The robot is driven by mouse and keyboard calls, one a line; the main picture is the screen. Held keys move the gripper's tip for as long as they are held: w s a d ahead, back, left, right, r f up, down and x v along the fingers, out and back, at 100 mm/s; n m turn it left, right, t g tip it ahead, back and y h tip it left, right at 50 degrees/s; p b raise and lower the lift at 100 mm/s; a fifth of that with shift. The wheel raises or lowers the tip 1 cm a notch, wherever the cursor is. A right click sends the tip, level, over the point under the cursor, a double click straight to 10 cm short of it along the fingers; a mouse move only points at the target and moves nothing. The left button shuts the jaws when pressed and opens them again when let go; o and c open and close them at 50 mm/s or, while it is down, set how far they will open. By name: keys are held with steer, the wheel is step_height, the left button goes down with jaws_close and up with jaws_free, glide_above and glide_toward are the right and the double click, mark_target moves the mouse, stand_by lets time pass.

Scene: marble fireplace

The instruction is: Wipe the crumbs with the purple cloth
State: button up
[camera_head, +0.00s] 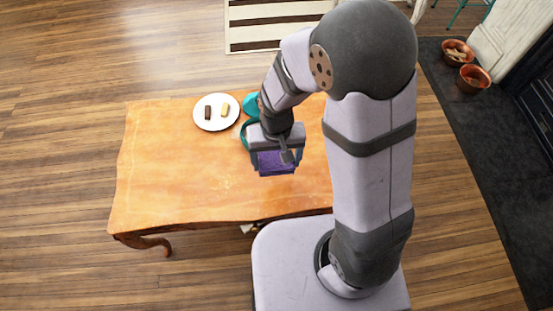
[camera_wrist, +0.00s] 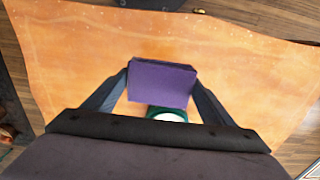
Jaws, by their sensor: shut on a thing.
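My gripper (camera_head: 277,162) is shut on the purple cloth (camera_head: 275,168), which looks like a folded, block-shaped pad. In the wrist view the cloth (camera_wrist: 162,84) sits between my two fingers (camera_wrist: 162,90). The cloth is over the right part of the orange wooden table (camera_head: 165,160); I cannot tell whether it touches the top. Faint pale specks, which may be crumbs (camera_head: 226,183), lie on the table left of the gripper. They are too small to make out clearly.
A white plate (camera_head: 203,122) with a dark and a pale piece of food stands at the table's back. A teal object (camera_head: 250,104) stands beside it, partly hidden by my arm. The table's left and front-left are clear. Copper bowls (camera_head: 471,83) sit on the floor at the right.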

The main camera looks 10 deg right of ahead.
steer(key=shift+a+r, duration=0.2)
steer(key=shift+r, duration=0.05)
steer(key=s+a+f+n+p, duration=0.2)
steer(key=s+a+n+p, duration=0.1)
steer(key=s+a+p, duration=0.3)
steer(key=w+a+n, duration=0.2)
steer(key=w+a, duration=0.1)
steer(key=w+a+n+p, duration=0.1)
steer(key=w+a+n, duration=0.1)
steer(key=w+a, duration=0.1)
steer(key=w+a+n, duration=0.2)
steer(key=w+a, duration=0.2)
steer(key=shift+a+f, duration=0.3)
steer(key=shift+f, duration=0.1)
